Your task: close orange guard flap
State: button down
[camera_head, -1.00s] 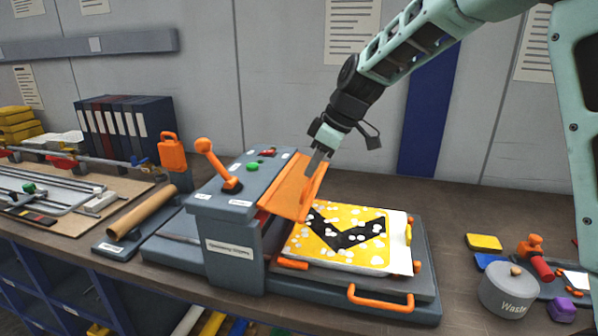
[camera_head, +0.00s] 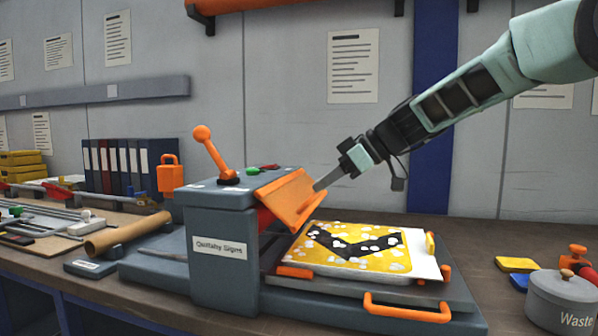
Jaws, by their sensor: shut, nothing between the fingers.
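The orange guard flap (camera_head: 285,198) is on the right side of the grey press housing (camera_head: 222,240). It slopes out and down over the bed, and part of a red roller (camera_head: 266,220) shows below it. It is not flat against the housing. My gripper (camera_head: 317,187) is shut and empty, coming from the upper right. Its fingertips are at the flap's right edge and outer face; I cannot tell whether they touch it. A yellow sign with a black chevron and white flecks (camera_head: 355,246) lies on the bed (camera_head: 450,290) below.
An orange-knobbed lever (camera_head: 208,150) and green button (camera_head: 252,171) are on top of the housing. An orange handle (camera_head: 405,311) is at the bed's front. A grey waste pot (camera_head: 562,300) stands at right, with yellow (camera_head: 516,264) and blue pads nearby. Binders (camera_head: 130,163) stand behind.

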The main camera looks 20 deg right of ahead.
aim_at(309, 209)
jog(key=f+t+y+b, duration=0.1)
jog(key=f+b, duration=0.1)
jog(key=b, duration=0.4)
jog(key=f+t+y+b, duration=0.1)
jog(key=y+b, duration=0.1)
jog(key=b, duration=0.5)
jog(key=f+t+y+b, duration=0.1)
jog(key=f+b, duration=0.1)
jog(key=b, duration=0.5)
jog(key=shift+w+a+f+y, duration=0.2)
jog(key=shift+a+f+y, duration=0.1)
jog(key=shift+f, duration=0.05)
jog(key=shift+a+f+b, duration=0.1)
jog(key=shift+f+b, duration=0.05)
jog(key=shift+b, duration=0.8)
jog(key=shift+w+a+f+b, duration=0.1)
jog(key=shift+w+b, duration=0.05)
jog(key=shift+b, duration=0.75)
jog(key=shift+r, duration=0.2)
